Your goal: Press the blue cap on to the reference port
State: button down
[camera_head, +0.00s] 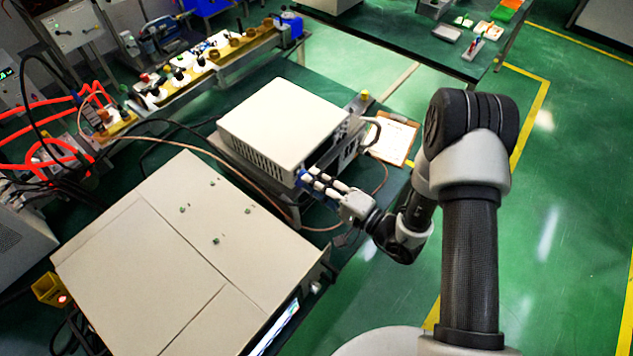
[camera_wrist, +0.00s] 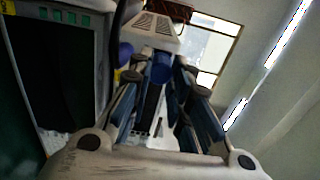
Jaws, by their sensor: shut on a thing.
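My gripper (camera_head: 312,181) reaches to the lower front corner of a white instrument box (camera_head: 280,118). It is shut on a small blue cap (camera_head: 302,174) at its fingertips. In the wrist view the blue cap (camera_wrist: 161,68) sits between the two fingertips of my gripper (camera_wrist: 160,78). A second blue round part (camera_wrist: 125,54) shows just left of it, beyond the left finger. The reference port cannot be made out; the cap and fingers cover the area in front. I cannot tell whether the cap touches the port.
A large beige cabinet (camera_head: 185,265) with a lit screen stands in front on the left. A copper-coloured cable (camera_head: 225,162) runs between the units. A clipboard (camera_head: 393,138) lies right of the white box. A rack of fittings (camera_head: 215,55) stands behind. Green floor is free at right.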

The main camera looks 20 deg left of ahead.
jog(key=shift+w+a, duration=0.15)
jog(key=shift+a, duration=0.3)
jog(key=c, duration=1.4)
grip_release()
jog(key=v, duration=1.2)
